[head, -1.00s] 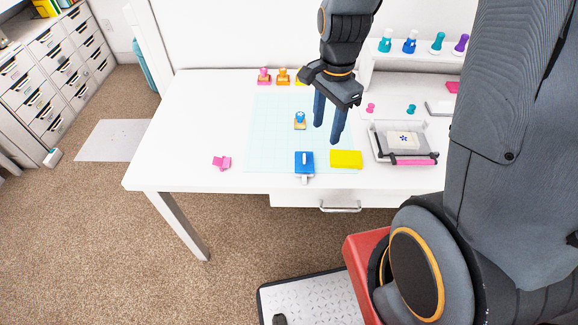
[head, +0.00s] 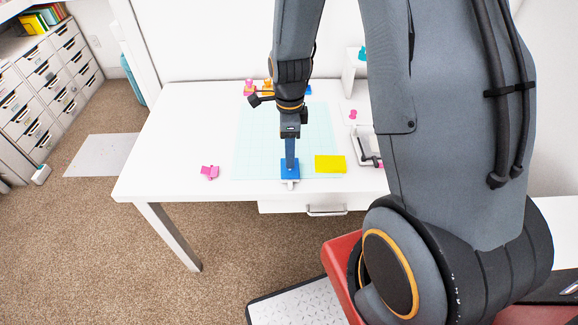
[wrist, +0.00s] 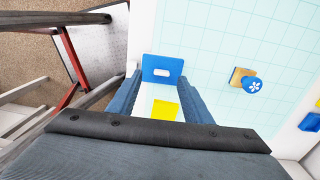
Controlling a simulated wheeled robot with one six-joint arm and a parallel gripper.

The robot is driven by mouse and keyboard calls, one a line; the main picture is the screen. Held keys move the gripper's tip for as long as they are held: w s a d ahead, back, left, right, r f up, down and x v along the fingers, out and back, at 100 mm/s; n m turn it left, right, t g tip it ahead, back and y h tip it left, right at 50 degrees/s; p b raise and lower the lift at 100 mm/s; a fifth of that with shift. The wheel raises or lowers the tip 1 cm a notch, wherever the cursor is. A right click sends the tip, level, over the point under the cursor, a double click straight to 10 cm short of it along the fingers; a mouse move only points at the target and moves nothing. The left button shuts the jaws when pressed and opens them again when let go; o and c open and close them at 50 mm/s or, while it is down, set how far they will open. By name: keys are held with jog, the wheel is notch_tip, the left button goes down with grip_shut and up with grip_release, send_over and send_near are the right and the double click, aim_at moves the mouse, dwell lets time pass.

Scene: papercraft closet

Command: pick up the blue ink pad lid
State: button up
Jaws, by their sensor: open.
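The blue ink pad lid (head: 285,174) lies near the table's front edge, at the front of the pale grid mat. A small white piece shows at its front. It also shows in the wrist view as a blue rectangle (wrist: 148,63) with a pale bar in its middle. My gripper (head: 290,166) points down over the lid, its fingers lined up one behind the other in the head view. In the wrist view my gripper (wrist: 160,84) has its two fingers apart, with the lid between and just beyond the tips. Whether the tips touch the lid I cannot tell.
A yellow block (head: 330,164) lies close to the right of the lid. A pink piece (head: 209,172) lies to the left on the white table (head: 160,165). A blue flower stamp (wrist: 252,85) stands on the mat (wrist: 215,35). A framed tray (head: 367,148) is partly hidden by my arm.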

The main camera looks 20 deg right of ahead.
aim_at(286, 173)
jog(key=shift+f+p, duration=0.55)
jog(key=shift+f, duration=1.35)
jog(key=shift+d, duration=0.1)
jog(key=shift+c, duration=0.2)
grip_shut()
